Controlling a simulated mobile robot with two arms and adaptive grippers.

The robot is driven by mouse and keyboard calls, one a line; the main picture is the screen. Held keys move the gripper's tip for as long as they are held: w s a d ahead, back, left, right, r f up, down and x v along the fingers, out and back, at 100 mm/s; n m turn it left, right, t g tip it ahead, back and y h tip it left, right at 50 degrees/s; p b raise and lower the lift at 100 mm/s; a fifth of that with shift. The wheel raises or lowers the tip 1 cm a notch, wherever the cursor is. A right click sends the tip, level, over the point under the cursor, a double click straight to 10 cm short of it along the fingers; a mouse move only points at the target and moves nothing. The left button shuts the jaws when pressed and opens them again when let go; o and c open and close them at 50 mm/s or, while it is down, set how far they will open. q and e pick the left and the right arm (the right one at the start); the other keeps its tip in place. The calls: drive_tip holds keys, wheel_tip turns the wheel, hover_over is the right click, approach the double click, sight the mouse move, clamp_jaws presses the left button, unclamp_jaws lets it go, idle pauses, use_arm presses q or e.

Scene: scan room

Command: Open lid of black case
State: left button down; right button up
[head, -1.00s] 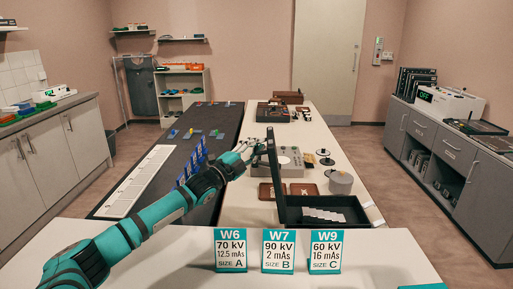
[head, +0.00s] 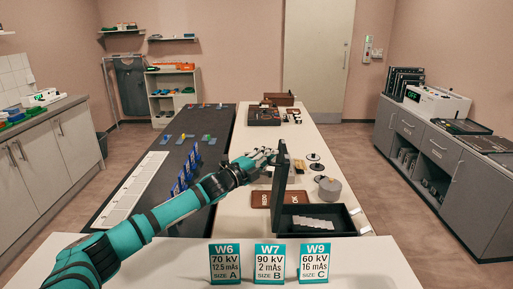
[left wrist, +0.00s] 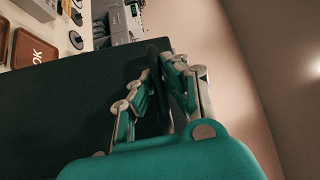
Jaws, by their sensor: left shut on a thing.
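The black case (head: 345,225) stands on the white table near its front, with pale flat pieces (head: 315,222) inside. Its black lid (head: 279,188) is raised nearly upright along the case's left side, leaning slightly right at the top. My left gripper (head: 269,158) is at the lid's upper edge, on the left side. In the left wrist view my left gripper (left wrist: 159,62) is shut on the edge of the lid, whose broad dark face (left wrist: 65,115) fills the lower left. The exact fingertip contact is partly hidden. My right gripper is not in view.
A brown tray (head: 261,199) sits left of the lid, partly hidden by it. A grey cylinder (head: 330,189) stands behind the case. Sign cards W6 (head: 224,263), W7 (head: 270,263) and W9 (head: 315,263) stand in front. Blue upright pieces (head: 186,172) line the dark table.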

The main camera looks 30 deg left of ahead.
use_arm(q)
drive_tip(key=shift+w+d+f, duration=0.15)
drive_tip(key=shift+d+f, duration=0.1)
drive_tip(key=shift+d, duration=0.2)
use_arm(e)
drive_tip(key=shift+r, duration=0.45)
use_arm(q)
drive_tip(key=c, duration=1.4)
unclamp_jaws()
drive_tip(key=shift+r, duration=0.15)
drive_tip(key=shift+a, duration=0.1)
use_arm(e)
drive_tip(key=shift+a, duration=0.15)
use_arm(q)
drive_tip(key=shift+v, duration=5.95)
drive_tip(key=shift+r, duration=0.2)
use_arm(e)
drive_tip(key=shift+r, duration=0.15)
